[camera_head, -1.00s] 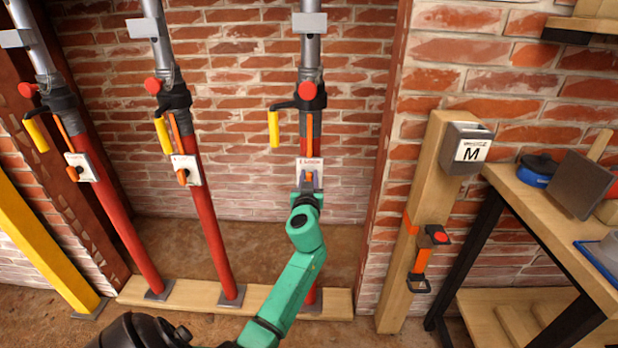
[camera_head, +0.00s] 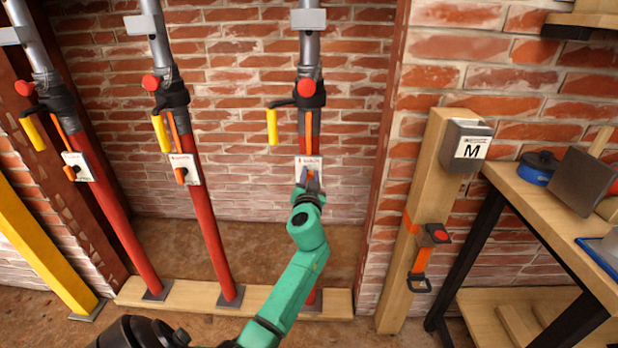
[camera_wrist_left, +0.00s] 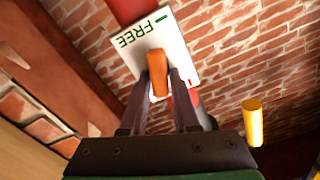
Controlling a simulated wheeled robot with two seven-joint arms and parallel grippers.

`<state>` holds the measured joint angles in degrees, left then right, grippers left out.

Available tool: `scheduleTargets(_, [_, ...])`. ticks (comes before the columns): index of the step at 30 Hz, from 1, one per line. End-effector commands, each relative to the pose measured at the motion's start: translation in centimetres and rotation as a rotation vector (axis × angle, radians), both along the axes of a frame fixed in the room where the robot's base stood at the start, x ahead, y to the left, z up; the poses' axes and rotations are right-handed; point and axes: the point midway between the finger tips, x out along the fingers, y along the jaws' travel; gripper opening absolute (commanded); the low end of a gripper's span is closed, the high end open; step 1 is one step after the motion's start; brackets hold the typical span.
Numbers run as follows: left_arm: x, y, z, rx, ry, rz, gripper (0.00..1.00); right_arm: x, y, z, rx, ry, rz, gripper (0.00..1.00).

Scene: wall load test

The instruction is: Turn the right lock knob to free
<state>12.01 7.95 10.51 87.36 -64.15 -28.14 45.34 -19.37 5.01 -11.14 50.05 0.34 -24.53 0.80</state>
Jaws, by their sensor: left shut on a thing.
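The right lock knob is orange and sits on a white plate (camera_head: 301,168) on the right red prop (camera_head: 310,140). My left gripper (camera_head: 311,178) is at this plate, its fingers over the knob. In the left wrist view, the two fingers (camera_wrist_left: 160,88) are shut on the orange knob (camera_wrist_left: 157,66), one on each side. The plate (camera_wrist_left: 184,50) there shows the word FREE, a green mark near the knob's far end, and a red mark at its right edge. The knob is mostly hidden in the head view. My right gripper is out of view.
Two more red props with similar plates (camera_head: 186,169) stand to the left. A yellow handle (camera_head: 272,127) hangs from the right prop, above left of my gripper. A wooden post (camera_head: 427,190) and a workbench (camera_head: 540,215) stand to the right.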

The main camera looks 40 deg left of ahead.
Motion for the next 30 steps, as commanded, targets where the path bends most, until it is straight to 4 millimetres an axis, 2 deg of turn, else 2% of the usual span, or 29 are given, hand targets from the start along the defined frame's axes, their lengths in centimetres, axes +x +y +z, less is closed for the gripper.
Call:
scheduleTargets(6, [0.11,-0.2,-0.53,0.159,0.129,0.001,0.0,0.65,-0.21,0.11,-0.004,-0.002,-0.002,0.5])
scheduleTargets(30, [0.4,-0.57,-1.26,0.753,0.583,0.0,0.0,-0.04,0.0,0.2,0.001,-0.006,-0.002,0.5])
